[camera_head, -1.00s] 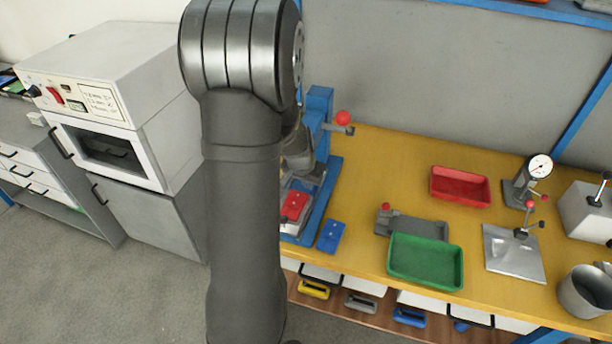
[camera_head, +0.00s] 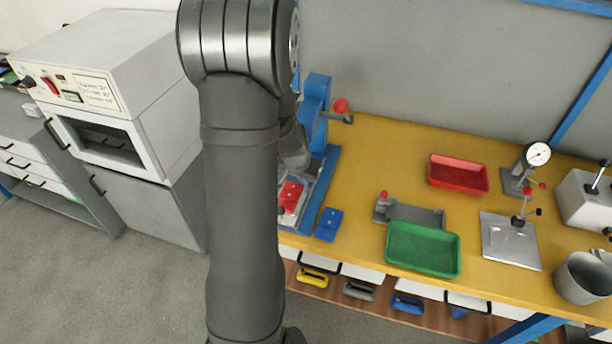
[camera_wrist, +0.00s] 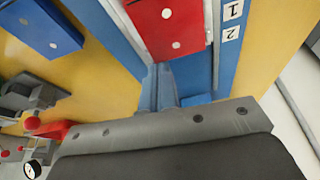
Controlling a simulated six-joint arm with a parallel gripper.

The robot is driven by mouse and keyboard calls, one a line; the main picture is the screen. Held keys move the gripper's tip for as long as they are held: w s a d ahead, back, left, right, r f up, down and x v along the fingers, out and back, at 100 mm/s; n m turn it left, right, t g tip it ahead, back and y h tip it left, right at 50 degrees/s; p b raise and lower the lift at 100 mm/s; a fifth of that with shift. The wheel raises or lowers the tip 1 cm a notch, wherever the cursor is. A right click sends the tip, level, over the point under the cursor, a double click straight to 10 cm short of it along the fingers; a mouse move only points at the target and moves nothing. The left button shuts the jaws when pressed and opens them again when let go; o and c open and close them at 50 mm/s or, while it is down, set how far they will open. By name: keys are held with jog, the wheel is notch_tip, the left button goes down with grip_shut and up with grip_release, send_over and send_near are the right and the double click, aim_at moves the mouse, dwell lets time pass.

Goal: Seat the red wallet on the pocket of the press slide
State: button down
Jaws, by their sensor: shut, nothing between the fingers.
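The red wallet (camera_head: 290,196) lies flat on the pale metal press slide (camera_head: 302,212), at the front of the blue press (camera_head: 316,105). In the wrist view the red wallet (camera_wrist: 172,28) shows two pale dots, with metal slide edges along its sides. Its far end is cut off, so I cannot tell whether it is fully down in the pocket. My gripper (camera_wrist: 162,75) is shut and empty, with its fingertips just off the wallet's near edge. In the head view my arm hides the fingers and part of the slide.
A blue wallet (camera_head: 329,225) lies on the yellow bench right of the press. A grey fixture (camera_head: 425,215), green tray (camera_head: 423,249) and red tray (camera_head: 458,174) stand farther right. Labels 1 and 2 (camera_wrist: 231,22) mark the press base.

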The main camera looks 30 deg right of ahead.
jog(key=shift+s+a+f, duration=0.15)
jog(key=shift+s+a, duration=0.05)
jog(key=shift+s, duration=0.05)
